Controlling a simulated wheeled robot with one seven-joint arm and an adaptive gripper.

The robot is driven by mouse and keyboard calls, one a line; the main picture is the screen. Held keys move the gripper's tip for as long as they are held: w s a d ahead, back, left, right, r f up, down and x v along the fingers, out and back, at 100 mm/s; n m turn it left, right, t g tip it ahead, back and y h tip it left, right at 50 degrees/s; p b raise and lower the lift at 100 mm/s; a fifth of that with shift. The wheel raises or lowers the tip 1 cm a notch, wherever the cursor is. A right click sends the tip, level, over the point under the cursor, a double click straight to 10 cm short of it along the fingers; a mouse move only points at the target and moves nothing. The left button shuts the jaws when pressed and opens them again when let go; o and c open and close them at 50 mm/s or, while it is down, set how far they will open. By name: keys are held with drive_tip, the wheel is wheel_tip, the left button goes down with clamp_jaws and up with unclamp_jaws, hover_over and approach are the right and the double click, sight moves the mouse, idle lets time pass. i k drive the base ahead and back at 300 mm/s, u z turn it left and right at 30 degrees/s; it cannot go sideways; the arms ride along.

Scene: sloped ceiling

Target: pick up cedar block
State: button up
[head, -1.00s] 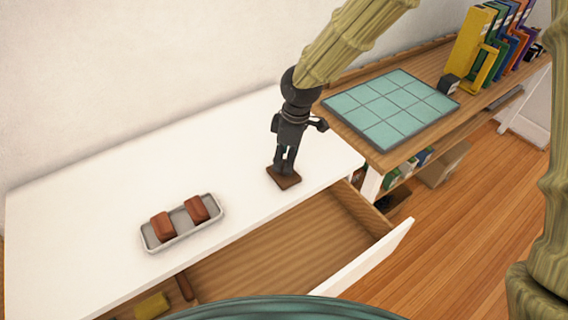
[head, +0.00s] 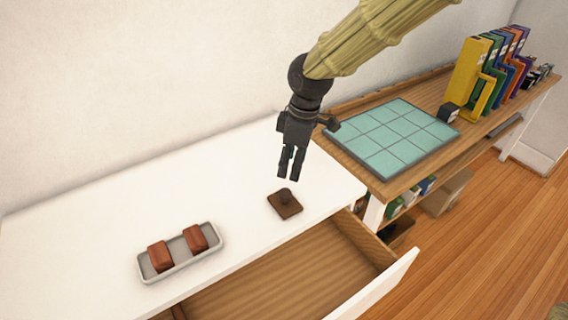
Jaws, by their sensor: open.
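Two reddish-brown blocks, a left one (head: 160,256) and a right one (head: 195,238), sit apart in a pale grey tray (head: 180,267) on the white tabletop. I cannot tell which of them, if either, is the cedar block. A flat dark brown square piece with a round knob (head: 285,207) lies on the tabletop to the right of the tray. My gripper (head: 290,178) is open and empty, pointing down, above the knobbed piece and apart from it.
An open wooden drawer (head: 300,275) sticks out below the table's front edge. To the right, a wooden shelf holds a teal tiled board (head: 390,135), a small dark block (head: 448,112) and several upright coloured binders (head: 465,75). The tabletop's left side is clear.

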sight(161, 257)
drive_tip(key=u, duration=1.1)
drive_tip(key=k, duration=0.2)
drive_tip(key=u, duration=0.05)
